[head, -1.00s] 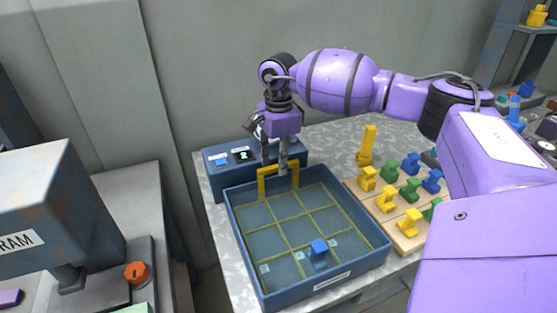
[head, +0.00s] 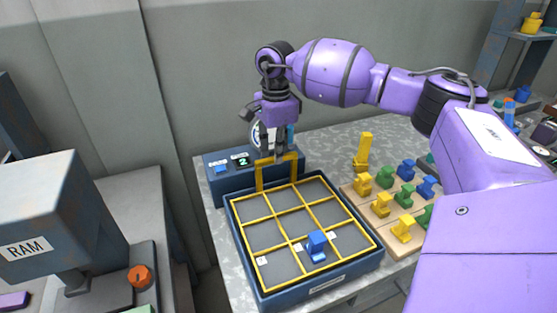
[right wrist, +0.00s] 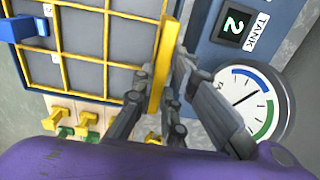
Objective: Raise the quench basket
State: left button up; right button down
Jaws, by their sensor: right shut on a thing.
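The quench basket is a yellow wire grid (head: 290,218) with a tall yellow handle (head: 259,180) at its back edge. It sits at the top of the dark blue tank (head: 245,271), its grid near the rim. A blue piece (head: 316,245) stands in one of its front cells. My right gripper (head: 275,158) is shut on the handle's top bar. In the right wrist view, the fingers (right wrist: 160,90) close around the yellow bar (right wrist: 164,65). My left gripper is not in view.
A blue control box (head: 222,182) with a display stands behind the tank, with a round gauge (right wrist: 250,103) beside it. A wooden board (head: 398,246) with yellow, green and blue pieces lies to the right. A machine marked RAM (head: 60,215) stands at the left.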

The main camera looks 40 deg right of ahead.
jog(key=shift+r, duration=0.85)
jog(key=shift+w+f, duration=0.1)
jog(key=shift+f, duration=0.05)
jog(key=c, duration=1.8)
grip_release()
jog(key=shift+o, duration=0.2)
jog(key=shift+f, duration=0.1)
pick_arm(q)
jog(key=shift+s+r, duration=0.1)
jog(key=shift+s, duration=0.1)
pick_arm(e)
notch_tip(320, 180, up, 12)
